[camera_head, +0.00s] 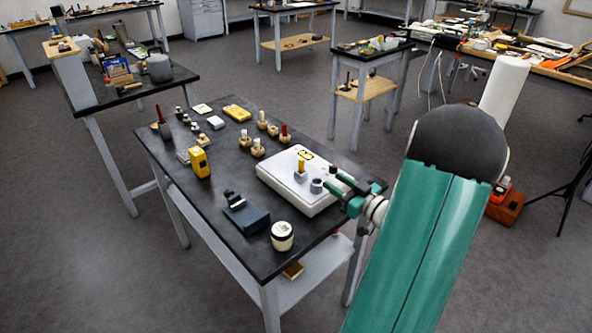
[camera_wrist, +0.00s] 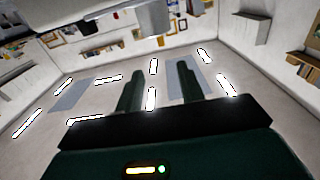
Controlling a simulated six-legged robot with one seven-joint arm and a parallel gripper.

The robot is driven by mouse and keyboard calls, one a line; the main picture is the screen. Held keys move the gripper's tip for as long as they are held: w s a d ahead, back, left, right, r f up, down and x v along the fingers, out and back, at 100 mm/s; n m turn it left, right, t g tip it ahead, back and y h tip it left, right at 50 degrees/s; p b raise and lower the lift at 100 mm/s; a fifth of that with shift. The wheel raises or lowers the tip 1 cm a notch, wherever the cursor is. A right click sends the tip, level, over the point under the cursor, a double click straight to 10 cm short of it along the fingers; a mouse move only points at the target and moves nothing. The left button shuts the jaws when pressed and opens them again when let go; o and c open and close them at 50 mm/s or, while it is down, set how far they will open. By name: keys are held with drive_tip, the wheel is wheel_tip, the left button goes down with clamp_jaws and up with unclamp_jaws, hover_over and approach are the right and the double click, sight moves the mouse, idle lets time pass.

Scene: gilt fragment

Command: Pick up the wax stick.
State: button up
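I cannot tell for sure which object is the wax stick. A short yellow stick (camera_head: 301,165) stands upright in a small grey holder (camera_head: 300,177) on a white box-like device (camera_head: 275,180), and may be it. Other small sticks stand in wooden holders behind, one with a red top (camera_head: 284,130). My gripper (camera_head: 331,181) is at the right side of the white device, just right of a small grey cup (camera_head: 317,186). In the wrist view its two green fingers (camera_wrist: 159,85) are apart with nothing between them.
The dark bench (camera_head: 222,180) also bears a yellow tool (camera_head: 199,162), a dark blue box (camera_head: 246,216) and a lidded jar (camera_head: 282,237) near the front. A grey block-like shape (camera_wrist: 155,18) shows at the top of the wrist view. Bench space left of the white device is partly clear.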

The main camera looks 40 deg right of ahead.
approach(303, 163)
drive_tip(key=w, duration=0.3)
drive_tip(key=shift+d+r, duration=0.1)
drive_tip(key=shift+d, duration=0.1)
drive_tip(key=w, duration=0.5)
drive_tip(key=shift+w+a, duration=0.15)
drive_tip(key=shift+a, duration=0.15)
clamp_jaws()
